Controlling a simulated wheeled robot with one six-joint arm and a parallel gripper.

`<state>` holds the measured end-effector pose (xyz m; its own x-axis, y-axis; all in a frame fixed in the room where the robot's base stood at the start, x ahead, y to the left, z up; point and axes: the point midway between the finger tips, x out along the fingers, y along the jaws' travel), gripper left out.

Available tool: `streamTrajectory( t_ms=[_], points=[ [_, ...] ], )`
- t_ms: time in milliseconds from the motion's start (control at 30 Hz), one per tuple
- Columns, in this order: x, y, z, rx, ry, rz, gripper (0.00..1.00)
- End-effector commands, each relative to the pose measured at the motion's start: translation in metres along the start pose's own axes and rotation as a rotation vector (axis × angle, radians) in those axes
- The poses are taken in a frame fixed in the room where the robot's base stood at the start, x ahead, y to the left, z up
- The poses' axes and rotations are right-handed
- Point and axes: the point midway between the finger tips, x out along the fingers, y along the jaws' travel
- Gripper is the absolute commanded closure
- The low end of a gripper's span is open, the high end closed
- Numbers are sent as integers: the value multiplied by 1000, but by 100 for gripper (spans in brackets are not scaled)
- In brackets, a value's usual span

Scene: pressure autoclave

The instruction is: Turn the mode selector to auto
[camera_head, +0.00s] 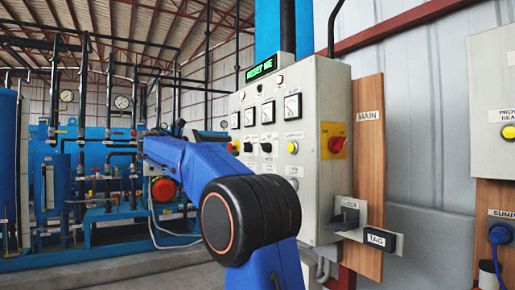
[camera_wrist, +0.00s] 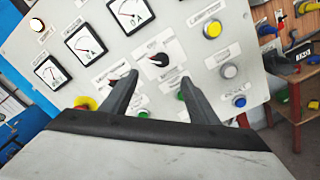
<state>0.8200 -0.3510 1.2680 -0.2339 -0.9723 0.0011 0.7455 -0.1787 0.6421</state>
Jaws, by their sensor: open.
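A grey control panel (camera_head: 318,185) fills the middle of the head view, and its face also fills the wrist view (camera_wrist: 185,30). A black rotary selector knob (camera_wrist: 158,59) with a red mark sits on a white plate in the wrist view. Its label is too small to read, so I cannot tell for sure that it is the mode selector. My gripper (camera_wrist: 159,78) is open, with one finger to each side below this knob, apparently not touching it. In the head view two black knobs, left (camera_head: 248,147) and right (camera_head: 266,147), show beyond my arm.
Dial gauges (camera_wrist: 130,12) sit above the knob. A yellow button (camera_wrist: 212,29), a grey button (camera_wrist: 229,71) and a blue button (camera_wrist: 239,101) are to its right. A red-and-yellow main switch (camera_head: 334,141) is on the panel's side. Blue pipework (camera_head: 95,150) stands at left.

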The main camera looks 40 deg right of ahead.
Motion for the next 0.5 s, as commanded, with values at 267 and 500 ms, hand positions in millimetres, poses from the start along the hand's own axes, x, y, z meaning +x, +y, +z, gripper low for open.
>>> streamTrajectory(
  t_ms=[267, 500],
  points=[
    [52, -1, 1, 2, -1, -4, 45],
    [93, -1, 1, 1, -1, -2, 45]
  ],
)
